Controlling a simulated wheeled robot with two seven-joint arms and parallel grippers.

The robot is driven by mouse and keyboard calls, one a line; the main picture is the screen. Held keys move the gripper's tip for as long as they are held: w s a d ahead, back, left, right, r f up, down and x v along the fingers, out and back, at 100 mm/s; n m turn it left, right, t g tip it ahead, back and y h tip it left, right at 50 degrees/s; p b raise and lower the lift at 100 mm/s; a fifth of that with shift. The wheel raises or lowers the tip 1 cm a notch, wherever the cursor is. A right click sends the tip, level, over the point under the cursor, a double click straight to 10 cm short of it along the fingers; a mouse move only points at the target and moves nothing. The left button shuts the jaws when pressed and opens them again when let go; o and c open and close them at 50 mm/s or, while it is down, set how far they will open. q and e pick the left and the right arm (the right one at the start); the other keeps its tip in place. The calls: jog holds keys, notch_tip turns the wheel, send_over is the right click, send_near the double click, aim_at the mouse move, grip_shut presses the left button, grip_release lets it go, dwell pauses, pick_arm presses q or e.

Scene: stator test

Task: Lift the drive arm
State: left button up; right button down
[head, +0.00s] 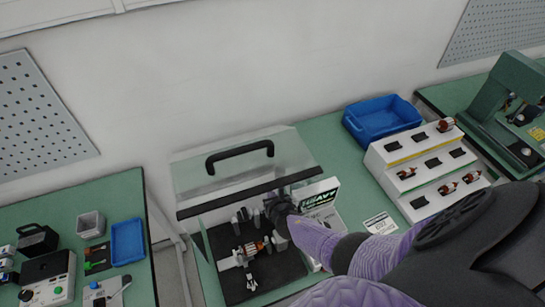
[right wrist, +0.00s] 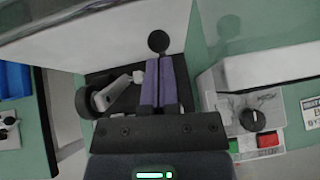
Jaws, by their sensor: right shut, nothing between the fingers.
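The test station's black bed (head: 232,287) lies under a raised clear cover (head: 240,165). A pale grey arm (right wrist: 112,96) with a black wheel (right wrist: 86,100) lies left of the fingers. My left gripper is not in view.
A white control box (right wrist: 255,110) with a black dial (right wrist: 253,118) and red and green buttons stands beside the fingers. A white stepped rack (head: 425,165) holds several rotors. A blue bin (head: 382,119) stands behind it. The cover's black handle (head: 240,153) rises behind the bed.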

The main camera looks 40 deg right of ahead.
jog(key=shift+w+d, duration=0.15)
jog(key=shift+w, duration=0.35)
jog(key=shift+w+r, duration=0.1)
dwell(0.3)
